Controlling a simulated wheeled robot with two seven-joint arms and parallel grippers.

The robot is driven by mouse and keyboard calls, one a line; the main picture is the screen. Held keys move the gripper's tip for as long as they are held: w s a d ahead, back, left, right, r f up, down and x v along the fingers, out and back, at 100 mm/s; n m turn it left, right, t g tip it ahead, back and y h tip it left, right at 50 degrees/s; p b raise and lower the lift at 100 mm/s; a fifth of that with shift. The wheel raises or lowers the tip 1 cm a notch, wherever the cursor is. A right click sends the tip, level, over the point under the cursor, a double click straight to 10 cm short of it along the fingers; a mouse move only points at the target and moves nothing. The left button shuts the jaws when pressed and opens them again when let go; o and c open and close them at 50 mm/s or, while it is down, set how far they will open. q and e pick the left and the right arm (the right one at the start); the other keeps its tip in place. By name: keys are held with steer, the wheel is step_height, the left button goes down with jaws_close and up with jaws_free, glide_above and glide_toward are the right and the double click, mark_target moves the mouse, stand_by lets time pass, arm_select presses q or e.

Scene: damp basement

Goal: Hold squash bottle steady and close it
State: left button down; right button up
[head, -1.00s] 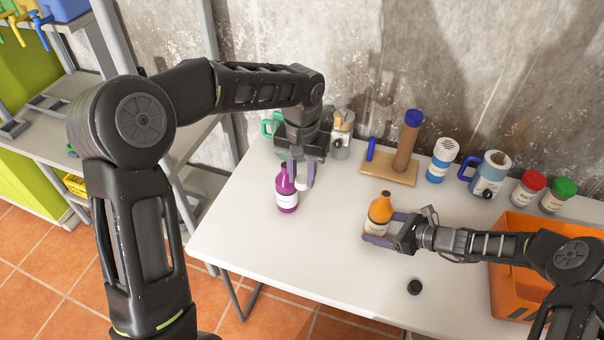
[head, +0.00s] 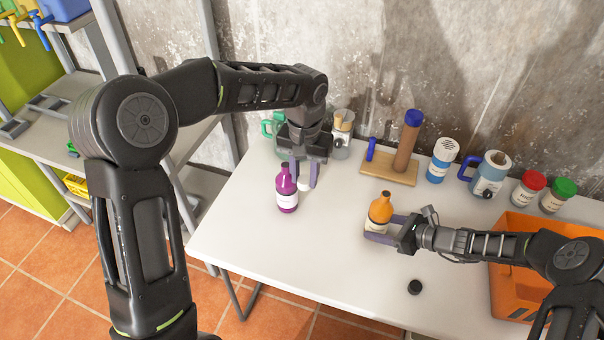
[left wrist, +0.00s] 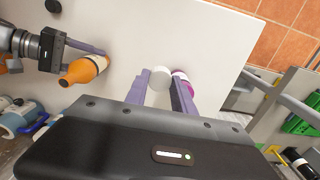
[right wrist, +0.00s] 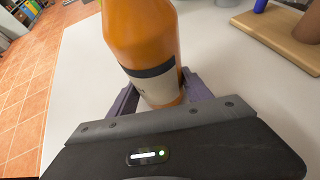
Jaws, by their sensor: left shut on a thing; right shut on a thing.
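The orange bottle (head: 380,212) with a pale label stands on the table; its narrow neck points up. I cannot read the label. My right gripper (head: 382,230) is shut around its lower part, as the right wrist view shows the bottle (right wrist: 145,45) between the fingers. My left gripper (head: 304,185) points down, left of the orange bottle and apart from it. It is shut on a small round white thing (left wrist: 160,78), partly hidden by the fingers; I cannot tell if it is a cap. A purple bottle (head: 287,190) stands close beside the left fingers.
A small black cap (head: 414,287) lies near the table's front. An orange crate (head: 508,280) is at the right. The table (head: 330,260) is clear at front left.

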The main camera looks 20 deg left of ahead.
arm_select(q)
steer(key=m, duration=0.2)
glide_toward(386, 194)
steer(key=s+a+f, duration=0.4)
steer(key=a+f, duration=0.1)
steer(key=a, duration=0.1)
steer(key=shift+n, duration=0.3)
steer(key=d, duration=0.2)
steer(key=w+d, duration=0.2)
steer(key=d, duration=0.1)
steer(key=shift+w+d, duration=0.1)
steer(key=shift+d, duration=0.2)
steer(key=shift+w+d+r+n, duration=0.25)
steer(key=shift+w+r+n, duration=0.55)
steer(key=shift+w, duration=0.3)
steer(key=shift+s+r, duration=0.1)
steer(key=shift+s, duration=0.05)
steer(key=shift+f, duration=1.5)
steer(key=shift+f, duration=0.1)
steer(key=shift+f, duration=0.55)
steer(key=shift+f, duration=0.2)
